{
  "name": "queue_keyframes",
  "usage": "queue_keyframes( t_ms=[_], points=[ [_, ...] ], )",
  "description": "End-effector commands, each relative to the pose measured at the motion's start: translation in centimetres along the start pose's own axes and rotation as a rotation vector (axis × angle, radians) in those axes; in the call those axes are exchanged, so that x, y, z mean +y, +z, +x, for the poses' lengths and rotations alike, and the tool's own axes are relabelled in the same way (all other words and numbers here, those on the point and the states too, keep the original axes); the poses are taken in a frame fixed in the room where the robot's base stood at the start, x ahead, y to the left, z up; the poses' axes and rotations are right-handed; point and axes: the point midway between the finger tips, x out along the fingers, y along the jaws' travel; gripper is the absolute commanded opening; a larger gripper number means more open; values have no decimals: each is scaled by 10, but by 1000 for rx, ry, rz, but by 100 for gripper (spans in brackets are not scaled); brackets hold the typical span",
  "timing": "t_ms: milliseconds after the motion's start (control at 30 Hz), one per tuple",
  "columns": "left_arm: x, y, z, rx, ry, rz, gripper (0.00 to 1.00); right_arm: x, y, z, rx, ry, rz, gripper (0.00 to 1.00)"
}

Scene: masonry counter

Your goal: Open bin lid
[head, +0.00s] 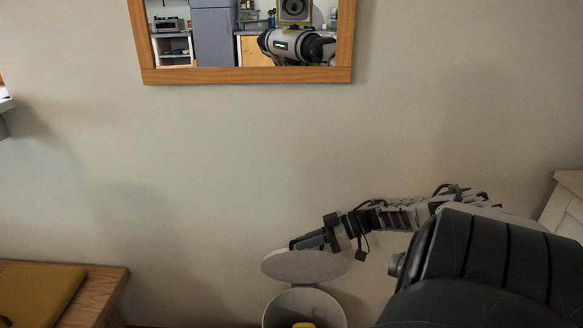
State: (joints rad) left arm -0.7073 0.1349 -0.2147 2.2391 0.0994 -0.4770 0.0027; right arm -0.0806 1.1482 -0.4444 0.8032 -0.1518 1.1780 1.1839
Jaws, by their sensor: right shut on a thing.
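The bin (336,306) stands at the bottom of the head view, cut off by the lower edge. Its round pale grey lid (305,268) is raised and tilted up behind the open rim, so the inside shows. My right gripper (300,243) reaches in from the right and is shut on the upper edge of the lid. The fingers cover part of that edge. My left gripper is not in view.
A yellow thing (303,325) lies inside the bin. A wooden bench (104,289) with a mustard cushion (38,294) stands at lower left. A wood-framed mirror (245,76) hangs on the bare wall. White furniture (566,205) stands at the right edge.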

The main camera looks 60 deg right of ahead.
Motion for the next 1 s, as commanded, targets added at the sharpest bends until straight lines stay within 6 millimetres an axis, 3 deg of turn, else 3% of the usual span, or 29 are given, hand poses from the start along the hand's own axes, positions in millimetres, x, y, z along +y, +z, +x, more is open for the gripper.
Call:
queue_keyframes(
  t_ms=[200, 633, 700, 733, 1000],
  points=[
    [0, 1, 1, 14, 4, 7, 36, 14, 0, -12, -5, 17, 1, 0],
    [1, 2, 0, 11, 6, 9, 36, 15, 0, -13, -11, 18, 1, 0],
    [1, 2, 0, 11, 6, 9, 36, 15, 0, -13, -11, 17, 1, 27],
    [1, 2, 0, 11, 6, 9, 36, 15, 0, -12, -11, 17, 1, 32],
    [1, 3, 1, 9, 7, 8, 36, 14, -2, -12, -5, 15, 1, 32]
  ],
)
